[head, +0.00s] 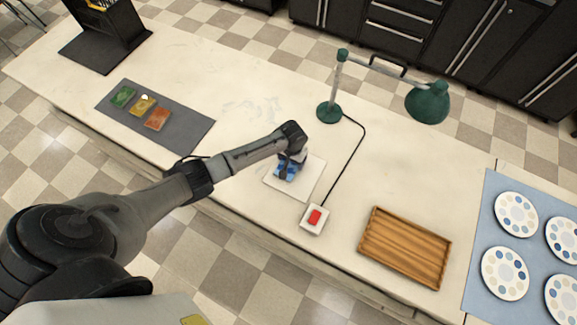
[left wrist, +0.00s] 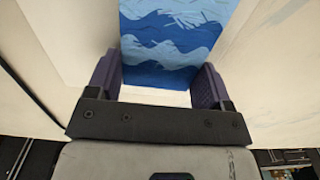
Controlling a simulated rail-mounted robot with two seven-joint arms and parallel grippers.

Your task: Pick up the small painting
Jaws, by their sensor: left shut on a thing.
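The small painting (head: 285,172) shows blue waves and is at a white square board (head: 310,183) on the counter. In the left wrist view the painting (left wrist: 172,28) fills the space between the two purple fingers. My left gripper (head: 291,163) is shut on it, seen from above in the head view, and it also shows in the left wrist view (left wrist: 160,82). The gripper and wrist hide part of the painting. I cannot tell whether the painting touches the board. My right gripper is not in view.
A red-button switch (head: 315,217) is wired to a green lamp (head: 427,103). A wooden tray (head: 406,247) and a blue mat (head: 480,245) with several round palettes are at right. A black rack (head: 105,35) stands behind.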

